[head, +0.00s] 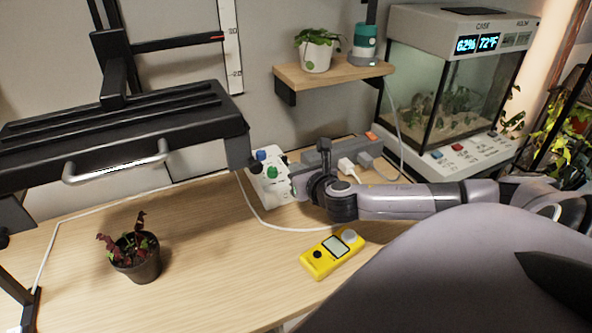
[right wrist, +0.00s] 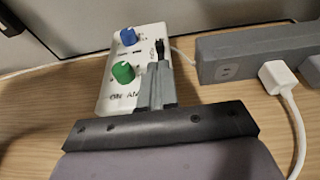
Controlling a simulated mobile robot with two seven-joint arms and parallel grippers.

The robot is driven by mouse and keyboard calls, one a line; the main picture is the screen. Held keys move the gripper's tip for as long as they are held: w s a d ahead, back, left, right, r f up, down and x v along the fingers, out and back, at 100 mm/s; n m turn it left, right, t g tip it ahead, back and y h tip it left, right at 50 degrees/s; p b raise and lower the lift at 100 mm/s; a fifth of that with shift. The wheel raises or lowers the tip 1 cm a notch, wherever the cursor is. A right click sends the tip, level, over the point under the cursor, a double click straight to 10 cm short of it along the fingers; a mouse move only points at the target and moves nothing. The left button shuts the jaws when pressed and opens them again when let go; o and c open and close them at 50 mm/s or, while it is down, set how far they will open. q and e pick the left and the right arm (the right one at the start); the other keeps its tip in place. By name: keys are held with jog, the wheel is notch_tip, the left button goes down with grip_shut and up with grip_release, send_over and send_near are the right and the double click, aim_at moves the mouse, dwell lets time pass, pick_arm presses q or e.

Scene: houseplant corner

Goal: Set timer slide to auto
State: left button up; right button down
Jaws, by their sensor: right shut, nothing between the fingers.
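The timer (head: 266,186) is a white box with a blue knob and a green knob, at the back of the table beside the power strip. It also shows in the right wrist view (right wrist: 104,94), with dark lettering near its lower edge and a small dark slot at its right side. My right gripper (head: 294,187) is shut and empty. In the right wrist view its fingers (right wrist: 158,72) reach over the right part of the timer, near the slot, and hide part of the face. I cannot tell whether they touch it, nor the slide's position. My left gripper is not in view.
A grey power strip (head: 340,152) with a white plug lies right of the timer. A yellow meter (head: 332,254) and a potted plant (head: 135,258) stand nearer the front. A terrarium (head: 450,90) is at the back right. A black lamp frame (head: 120,120) overhangs the left.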

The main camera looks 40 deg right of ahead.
jog(key=v, duration=1)
jog(key=shift+s+a, duration=0.15)
